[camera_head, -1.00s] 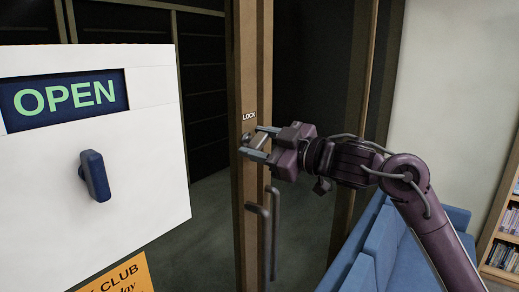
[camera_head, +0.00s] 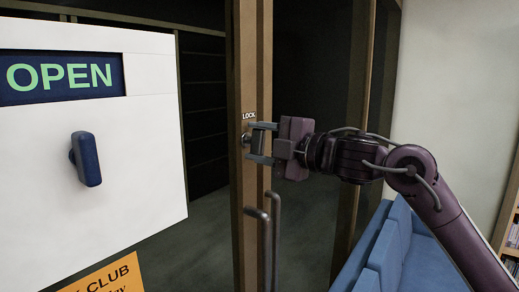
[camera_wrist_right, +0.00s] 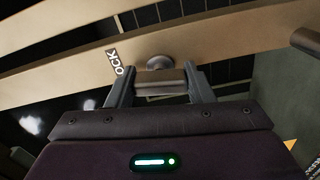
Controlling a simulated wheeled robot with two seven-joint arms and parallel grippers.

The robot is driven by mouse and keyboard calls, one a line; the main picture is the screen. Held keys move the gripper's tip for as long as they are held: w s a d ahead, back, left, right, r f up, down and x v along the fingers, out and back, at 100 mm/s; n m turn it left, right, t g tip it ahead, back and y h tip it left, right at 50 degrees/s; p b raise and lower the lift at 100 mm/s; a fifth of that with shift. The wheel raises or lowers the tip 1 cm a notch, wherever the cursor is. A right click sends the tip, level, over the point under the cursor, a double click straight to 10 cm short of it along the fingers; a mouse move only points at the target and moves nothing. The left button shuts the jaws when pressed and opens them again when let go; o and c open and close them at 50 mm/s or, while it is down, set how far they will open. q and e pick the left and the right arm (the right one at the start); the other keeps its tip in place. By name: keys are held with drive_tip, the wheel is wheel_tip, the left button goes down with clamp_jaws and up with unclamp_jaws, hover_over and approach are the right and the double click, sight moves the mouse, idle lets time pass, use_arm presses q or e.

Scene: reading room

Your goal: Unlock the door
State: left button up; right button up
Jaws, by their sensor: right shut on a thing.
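The wooden door stile (camera_head: 243,90) stands in the middle of the head view, with a small LOCK label (camera_head: 249,115) on it. Just below the label is the metal lock knob (camera_head: 246,140), partly covered by my fingers. My right gripper (camera_head: 262,143) reaches in from the right with one finger above the other. In the right wrist view the knob's bar (camera_wrist_right: 160,82) lies between the two fingertips of my right gripper (camera_wrist_right: 160,90), with its round base behind it. The fingers are shut on it. My left gripper is not in view.
A door pull handle (camera_head: 266,235) stands below the lock. A white panel (camera_head: 150,160) with an OPEN sign (camera_head: 62,76) and a blue knob (camera_head: 86,158) fills the left. A blue sofa (camera_head: 385,245) is at the lower right, near a bookshelf (camera_head: 510,235).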

sight(264, 144)
drive_tip(key=shift+f+n+b, duration=0.1)
drive_tip(key=shift+n+b, duration=0.2)
drive_tip(key=shift+n, duration=0.5)
drive_tip(key=shift+o, duration=0.2)
drive_tip(key=shift+c, duration=0.2)
drive_tip(key=o, duration=1)
drive_tip(key=b+v, duration=0.3)
drive_tip(key=v, duration=0.4)
drive_tip(key=shift+s+d, duration=0.3)
